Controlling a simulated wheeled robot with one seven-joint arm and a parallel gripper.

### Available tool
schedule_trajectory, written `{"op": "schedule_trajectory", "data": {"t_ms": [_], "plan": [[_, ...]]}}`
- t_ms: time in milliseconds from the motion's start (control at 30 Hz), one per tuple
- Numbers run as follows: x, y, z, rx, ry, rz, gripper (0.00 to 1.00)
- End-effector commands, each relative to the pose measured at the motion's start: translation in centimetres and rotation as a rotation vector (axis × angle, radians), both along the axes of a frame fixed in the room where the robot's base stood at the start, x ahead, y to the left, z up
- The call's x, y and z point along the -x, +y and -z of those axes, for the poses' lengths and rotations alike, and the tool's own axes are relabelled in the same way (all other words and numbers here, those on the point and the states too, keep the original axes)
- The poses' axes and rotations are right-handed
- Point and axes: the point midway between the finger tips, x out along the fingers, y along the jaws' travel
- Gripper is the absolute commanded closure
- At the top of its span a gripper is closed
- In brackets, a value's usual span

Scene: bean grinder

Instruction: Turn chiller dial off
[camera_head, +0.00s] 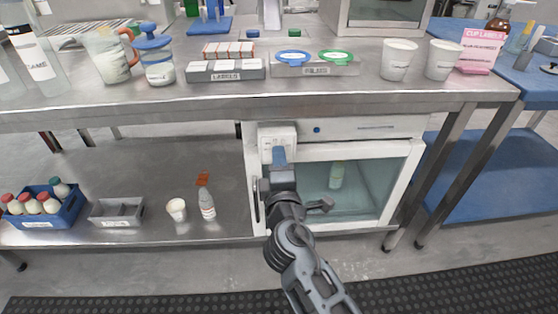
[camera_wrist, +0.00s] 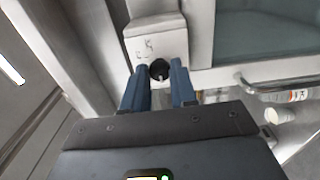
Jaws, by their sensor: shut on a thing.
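The chiller (camera_head: 385,222) is a white cabinet with a glass door, under the steel bench. A white control box (camera_head: 268,135) sits at its upper left front. In the wrist view the dial (camera_wrist: 159,70) is a small round black knob with a light pointer mark, low on the white box (camera_wrist: 158,40). My gripper (camera_head: 279,156) reaches up to the control box. Its blue fingers (camera_wrist: 160,78) stand on either side of the dial, shut on it. In the head view the dial is hidden behind my gripper.
A door handle (camera_wrist: 285,83) runs beside the chiller door, right of my fingers. The lower shelf holds a spray bottle (camera_head: 207,203), a white cup (camera_head: 176,209), a grey tray (camera_head: 117,211) and a blue crate (camera_head: 66,213). Labelled racks and cups stand on the bench top above.

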Motion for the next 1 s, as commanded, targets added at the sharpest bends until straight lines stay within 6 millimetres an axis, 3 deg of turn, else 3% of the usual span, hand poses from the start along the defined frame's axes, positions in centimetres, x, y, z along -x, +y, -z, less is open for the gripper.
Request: {"op": "schedule_trajectory", "data": {"t_ms": [200,233,467,767,1000], "plan": [[0.1,0.1,0.2,0.001,0.002,-0.002,1.00],[0.1,0.1,0.2,0.001,0.002,-0.002,0.70],[0.0,0.0,0.1,0.000,0.001,-0.001,0.48],[0.3,0.0,0.1,-0.001,0.001,-0.001,0.47],[3.7,0.1,0.1,-0.001,0.003,-0.002,0.47]]}}
